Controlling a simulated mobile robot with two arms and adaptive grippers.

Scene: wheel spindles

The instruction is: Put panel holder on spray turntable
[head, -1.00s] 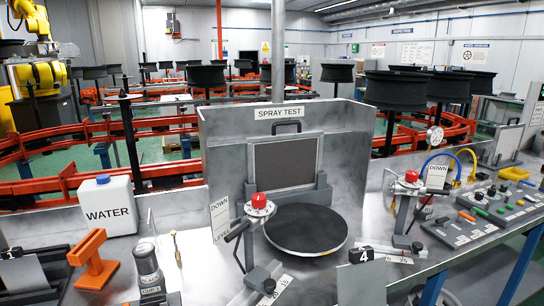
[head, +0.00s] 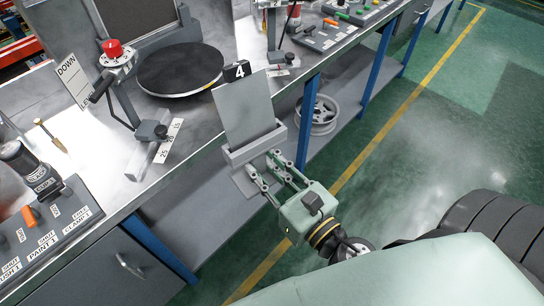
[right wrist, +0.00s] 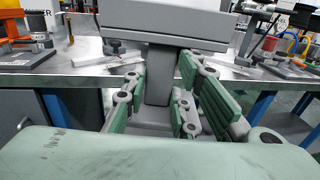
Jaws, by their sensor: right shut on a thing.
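The panel holder (head: 256,146) is a grey block carrying an upright, slightly tilted grey panel (head: 245,108); a black tag with a 4 shows at the panel's top. My right gripper (head: 270,172) is shut on the holder's lower part, just off the bench's front edge. In the right wrist view the green-padded fingers stand on both sides of the holder's grey stem (right wrist: 158,77). The spray turntable (head: 180,70), a round black-topped disc, lies on the bench beyond and left of the holder. Nothing stands on it. My left gripper is out of view.
A control box (head: 45,235) is at the lower left. Green floor (head: 400,130) lies right of the bench.

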